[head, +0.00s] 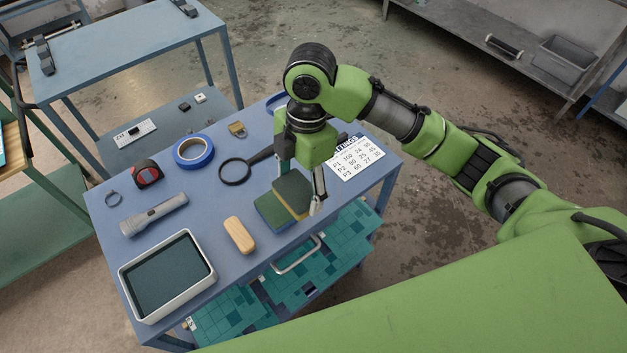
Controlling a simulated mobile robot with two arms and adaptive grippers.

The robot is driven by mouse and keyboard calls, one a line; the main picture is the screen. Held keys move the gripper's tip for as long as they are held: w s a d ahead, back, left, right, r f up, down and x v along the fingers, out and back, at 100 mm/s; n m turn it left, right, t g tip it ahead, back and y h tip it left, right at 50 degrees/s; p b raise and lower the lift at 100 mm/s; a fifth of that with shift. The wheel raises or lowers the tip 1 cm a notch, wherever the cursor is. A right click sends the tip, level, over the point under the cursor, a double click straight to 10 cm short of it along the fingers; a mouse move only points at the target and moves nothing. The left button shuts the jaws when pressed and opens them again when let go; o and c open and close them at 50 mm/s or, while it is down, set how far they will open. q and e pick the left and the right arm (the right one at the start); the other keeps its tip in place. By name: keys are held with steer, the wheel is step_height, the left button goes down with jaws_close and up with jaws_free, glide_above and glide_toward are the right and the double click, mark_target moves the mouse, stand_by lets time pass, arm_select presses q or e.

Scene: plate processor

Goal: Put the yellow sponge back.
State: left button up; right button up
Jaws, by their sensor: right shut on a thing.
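The yellow sponge (292,195) has a dark olive-green top and a yellow side. My right gripper (301,190) points down over the right part of the blue table and is shut on this sponge, one finger on each side. A blue sponge with a green top (270,213) lies at its left, partly covered by it in this view. I cannot tell whether the two sponges touch, or how far the yellow one is above the tabletop. My left gripper is not in view.
On the blue table (205,222) are a wooden block (239,235), grey-rimmed tray (127,273), flashlight (155,214), tape measure (146,173), blue tape roll (194,151), magnifier (236,171), padlock (237,129) and printed card (356,158). Teal plates (325,268) lie below the front edge.

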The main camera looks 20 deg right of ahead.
steer(key=w+d+f, duration=0.1)
steer(key=w+f, duration=0.1)
steer(key=w+d+f+p, duration=0.1)
steer(key=w+d+f, duration=0.1)
steer(key=f, duration=0.1)
steer(key=w+d+f, duration=0.2)
steer(key=w, duration=0.1)
steer(key=shift+w+d+f+p, duration=0.1)
steer(key=shift+f+p, duration=0.1)
steer(key=shift+p, duration=0.2)
step_height(320, 180, down, 3)
steer(key=shift+w+d+r+p, duration=0.1)
steer(key=shift+w+d+p, duration=0.05)
steer(key=shift+p, duration=0.6)
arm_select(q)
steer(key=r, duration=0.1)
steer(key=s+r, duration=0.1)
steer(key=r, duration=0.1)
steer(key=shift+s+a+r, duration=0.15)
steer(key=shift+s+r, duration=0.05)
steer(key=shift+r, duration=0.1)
arm_select(e)
steer(key=shift+f, duration=0.4)
steer(key=shift+f, duration=0.1)
steer(key=o, duration=1)
steer(key=shift+o, duration=0.2)
